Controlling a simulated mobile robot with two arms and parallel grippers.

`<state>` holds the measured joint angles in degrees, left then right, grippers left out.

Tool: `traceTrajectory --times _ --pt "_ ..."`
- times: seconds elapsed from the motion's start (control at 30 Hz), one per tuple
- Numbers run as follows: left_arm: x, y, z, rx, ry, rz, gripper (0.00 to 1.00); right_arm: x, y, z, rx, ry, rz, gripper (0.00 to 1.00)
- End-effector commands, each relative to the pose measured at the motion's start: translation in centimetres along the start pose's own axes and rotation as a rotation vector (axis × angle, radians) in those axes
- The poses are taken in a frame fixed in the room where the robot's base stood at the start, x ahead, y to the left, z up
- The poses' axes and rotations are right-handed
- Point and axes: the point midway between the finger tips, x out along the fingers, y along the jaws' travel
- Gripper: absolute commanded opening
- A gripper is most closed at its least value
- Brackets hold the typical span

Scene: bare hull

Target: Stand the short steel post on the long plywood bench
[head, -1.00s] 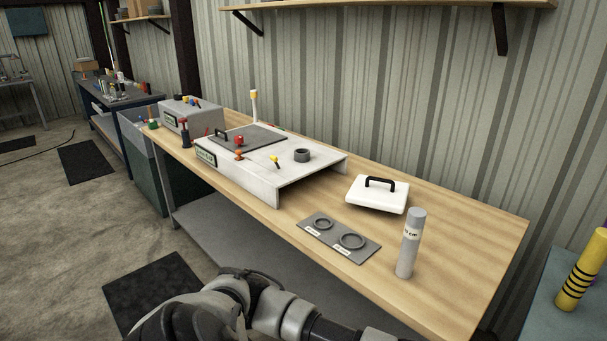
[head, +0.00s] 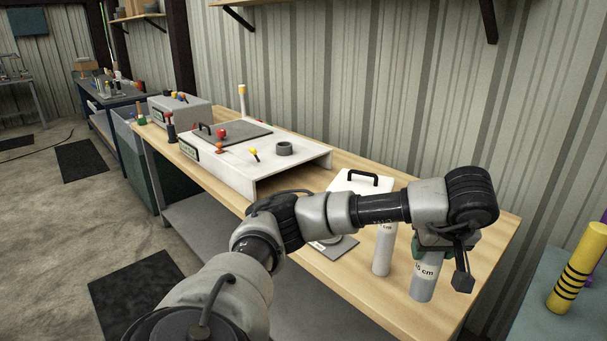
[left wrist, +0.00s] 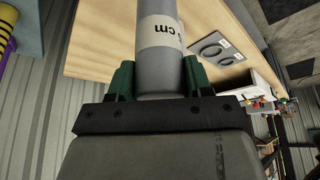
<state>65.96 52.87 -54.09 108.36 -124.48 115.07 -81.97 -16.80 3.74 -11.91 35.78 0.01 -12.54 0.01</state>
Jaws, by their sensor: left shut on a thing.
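My left gripper (head: 428,250) is shut on a grey steel post (head: 422,288) with a white label ending in "5 cm". The held post is roughly upright near the right end of the long plywood bench (head: 340,289). I cannot tell whether its foot touches the bench top. In the left wrist view the green fingers (left wrist: 158,82) close on both sides of the post (left wrist: 158,62). A second grey post (head: 382,255) with a label stands upright on the bench just left of it, partly behind my arm. My right gripper is not in view.
A white lidded box with a black handle (head: 352,184), a grey plate with rings (head: 345,243) and a white console (head: 240,165) sit on the bench. A blue-grey table (head: 540,320) with a yellow black-banded cylinder (head: 577,270) stands at right.

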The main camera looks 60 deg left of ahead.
Motion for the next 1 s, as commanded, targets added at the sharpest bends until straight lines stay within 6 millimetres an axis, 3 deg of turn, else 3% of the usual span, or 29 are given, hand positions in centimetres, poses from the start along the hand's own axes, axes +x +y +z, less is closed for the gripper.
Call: traceTrajectory --times 0.23,0.47,0.5,0.7,1.0 --pt "0.5 0.3 -0.3 -0.004 -0.001 -0.001 0.00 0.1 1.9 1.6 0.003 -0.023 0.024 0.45" --pt "5.1 2.8 -2.3 -0.005 -0.010 -0.004 0.00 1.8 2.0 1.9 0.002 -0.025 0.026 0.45" --pt "5.2 3.2 -3.2 -0.006 -0.007 -0.005 0.00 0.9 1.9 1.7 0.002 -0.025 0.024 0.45" --pt "8.7 5.4 -5.4 -0.005 -0.003 -0.003 0.00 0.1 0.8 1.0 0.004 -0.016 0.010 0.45" --pt "11.2 6.3 -5.8 0.000 -0.002 -0.003 0.00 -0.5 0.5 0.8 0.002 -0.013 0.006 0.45"
